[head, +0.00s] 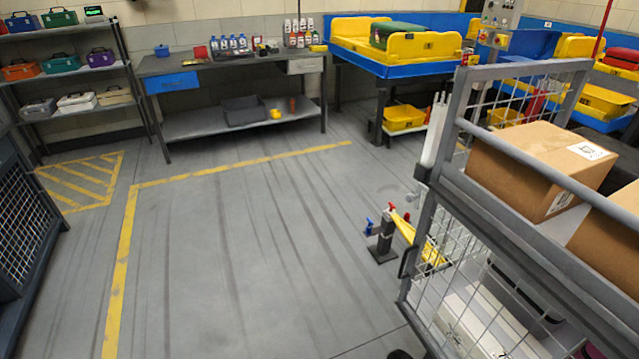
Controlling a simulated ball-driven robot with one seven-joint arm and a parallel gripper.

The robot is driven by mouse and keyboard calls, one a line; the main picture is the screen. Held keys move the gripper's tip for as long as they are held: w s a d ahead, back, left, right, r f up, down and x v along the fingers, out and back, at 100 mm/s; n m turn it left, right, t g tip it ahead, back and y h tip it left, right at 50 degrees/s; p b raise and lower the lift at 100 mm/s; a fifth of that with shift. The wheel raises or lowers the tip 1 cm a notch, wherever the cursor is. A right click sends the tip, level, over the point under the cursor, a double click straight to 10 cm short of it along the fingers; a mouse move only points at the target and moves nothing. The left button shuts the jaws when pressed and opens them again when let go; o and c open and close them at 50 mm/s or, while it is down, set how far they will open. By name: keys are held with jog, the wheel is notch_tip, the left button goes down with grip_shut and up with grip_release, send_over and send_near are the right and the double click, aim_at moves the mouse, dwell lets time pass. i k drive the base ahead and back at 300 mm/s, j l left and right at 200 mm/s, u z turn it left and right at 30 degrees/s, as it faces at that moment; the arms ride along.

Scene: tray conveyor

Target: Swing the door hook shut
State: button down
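A grey wire-mesh cage trolley (452,178) stands at the right, its near rail running down to the lower right. A black curved fitting (408,262) sits on its left post. A smaller dark fitting (423,173) is higher on the same post. I cannot tell which of these, if either, is the door hook, or whether it is open or shut. A pale upright piece with thin prongs (436,128) stands beside the post. My gripper is not in view.
Cardboard boxes (545,160) lie in the trolley. A dark stand (382,245) with red and blue knobs and a yellow bar (405,228) stand just left of it. A workbench (235,65) and conveyor (400,45) line the back. The middle floor is clear.

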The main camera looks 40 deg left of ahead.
aim_at(410, 198)
jog(key=u, duration=0.6)
jog(key=i+j+u, duration=0.3)
jog(key=i, duration=0.75)
jog(key=i+u, duration=0.3)
jog(key=i, duration=0.7)
